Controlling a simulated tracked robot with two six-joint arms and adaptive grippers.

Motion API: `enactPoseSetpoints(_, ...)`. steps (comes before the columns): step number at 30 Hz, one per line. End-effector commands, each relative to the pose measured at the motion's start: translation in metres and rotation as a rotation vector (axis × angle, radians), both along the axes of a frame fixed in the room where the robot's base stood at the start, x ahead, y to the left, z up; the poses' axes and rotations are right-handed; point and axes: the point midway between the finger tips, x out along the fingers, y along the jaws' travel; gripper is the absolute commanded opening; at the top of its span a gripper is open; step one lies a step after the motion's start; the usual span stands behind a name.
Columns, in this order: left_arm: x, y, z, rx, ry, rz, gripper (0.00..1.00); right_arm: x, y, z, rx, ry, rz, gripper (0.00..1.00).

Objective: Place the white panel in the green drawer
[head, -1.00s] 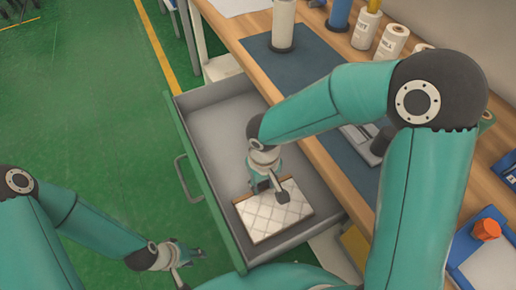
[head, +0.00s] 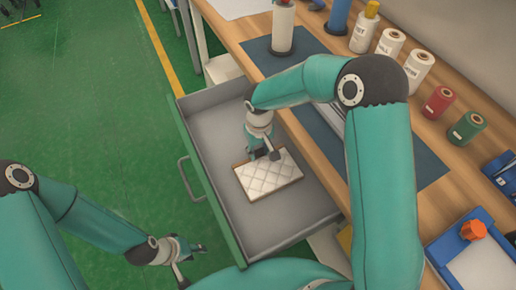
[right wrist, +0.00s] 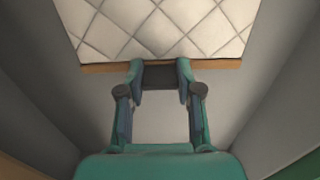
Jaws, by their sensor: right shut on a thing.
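The white panel (head: 270,178) has a quilted diamond pattern and a thin wooden edge. It is inside the open green drawer (head: 205,187), over its grey floor; I cannot tell whether it touches the floor. My right gripper (head: 263,155) is shut on the panel's edge on the far side in the head view. In the right wrist view the fingers (right wrist: 160,75) meet the panel's wooden edge, and the quilted face (right wrist: 165,28) extends beyond them. My left gripper (head: 190,264) is open and empty, outside the drawer at the lower left, over the green floor.
The wooden workbench (head: 310,150) runs along the drawer's right side. It carries a dark mat (head: 265,58), several spools such as the red one (head: 438,102), and a blue tray (head: 440,255). The floor left of the drawer is clear.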

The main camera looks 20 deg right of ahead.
Motion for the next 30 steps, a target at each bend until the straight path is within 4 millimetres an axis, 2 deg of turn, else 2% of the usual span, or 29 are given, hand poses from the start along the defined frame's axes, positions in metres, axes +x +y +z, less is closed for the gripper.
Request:
enactPoseSetpoints(7,0.0,0.0,-0.003,0.0,0.0,0.0,0.4,0.0,0.0,-0.002,0.0,-0.001,0.0,0.0)
enactPoseSetpoints(8,0.0,0.0,-0.002,0.0,0.0,0.0,0.4,0.0,0.0,-0.002,0.0,-0.001,0.0,0.38)
enactPoseSetpoints(12,0.0,0.0,-0.002,0.0,0.0,0.0,0.4,0.0,0.0,-0.001,0.0,-0.001,0.0,0.6)
enactPoseSetpoints(24,0.0,0.0,0.0,0.0,0.0,0.0,0.4,0.001,0.001,0.004,0.0,-0.003,0.001,0.6)
enactPoseSetpoints(30,0.0,0.0,-0.001,0.0,0.0,0.0,0.4,0.002,0.001,0.031,0.002,-0.008,0.002,0.6)
